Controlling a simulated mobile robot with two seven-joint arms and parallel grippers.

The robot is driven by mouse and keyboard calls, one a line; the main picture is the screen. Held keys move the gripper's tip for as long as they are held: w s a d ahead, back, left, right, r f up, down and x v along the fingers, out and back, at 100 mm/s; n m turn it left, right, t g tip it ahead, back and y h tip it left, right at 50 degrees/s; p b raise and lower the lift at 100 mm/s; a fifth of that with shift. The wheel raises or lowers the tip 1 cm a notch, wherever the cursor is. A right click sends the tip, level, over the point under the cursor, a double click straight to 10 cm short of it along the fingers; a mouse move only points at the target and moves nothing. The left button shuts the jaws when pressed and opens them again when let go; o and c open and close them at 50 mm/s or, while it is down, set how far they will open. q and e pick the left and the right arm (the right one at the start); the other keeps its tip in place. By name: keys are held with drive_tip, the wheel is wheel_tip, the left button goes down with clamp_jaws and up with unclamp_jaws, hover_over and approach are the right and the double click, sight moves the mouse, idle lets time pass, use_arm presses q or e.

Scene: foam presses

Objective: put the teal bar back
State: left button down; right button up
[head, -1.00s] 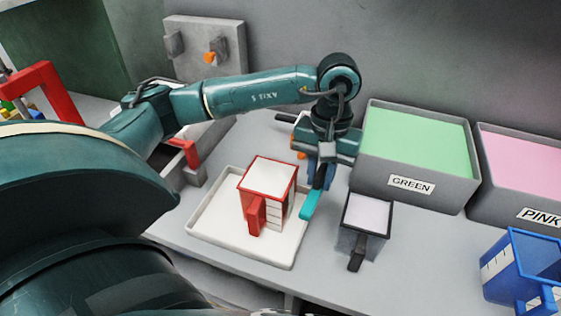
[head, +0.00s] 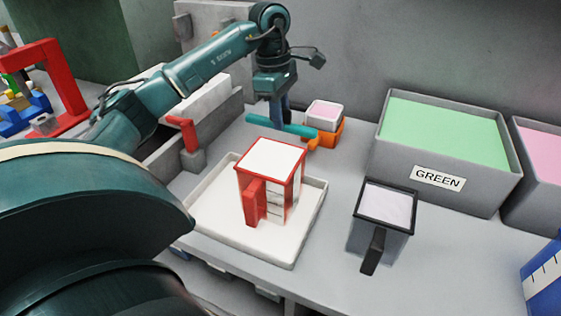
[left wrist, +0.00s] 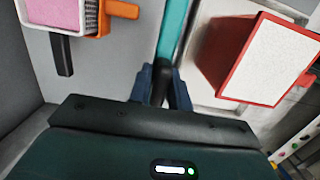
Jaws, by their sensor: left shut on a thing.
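The teal bar (head: 292,128) is held by my left gripper (head: 283,117) behind the red-framed cup, above or near the bench; I cannot tell whether it touches anything. In the left wrist view the bar (left wrist: 172,38) runs away from between the blue fingers (left wrist: 160,88), which are shut on it. Its far end is out of that frame. My right gripper is not in view.
A red cup (head: 252,200) with white contents stands on a white tray (head: 222,232). Behind it is an orange cup (head: 329,136) with pink contents. A dark-handled grey cup (head: 372,245) and the green-filled bin (head: 405,172) stand right. A red-handled grey fixture (head: 192,160) is left.

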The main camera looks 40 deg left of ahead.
use_arm(q)
wheel_tip(320, 180, down, 10)
drive_tip(key=shift+r, duration=0.15)
drive_tip(key=c, duration=1.3)
unclamp_jaws()
drive_tip(key=shift+r, duration=0.1)
drive_tip(key=r, duration=0.4)
drive_tip(key=a+r, duration=0.1)
drive_tip(key=r, duration=0.7)
drive_tip(key=shift+s+a, duration=0.2)
drive_tip(key=shift+s, duration=0.1)
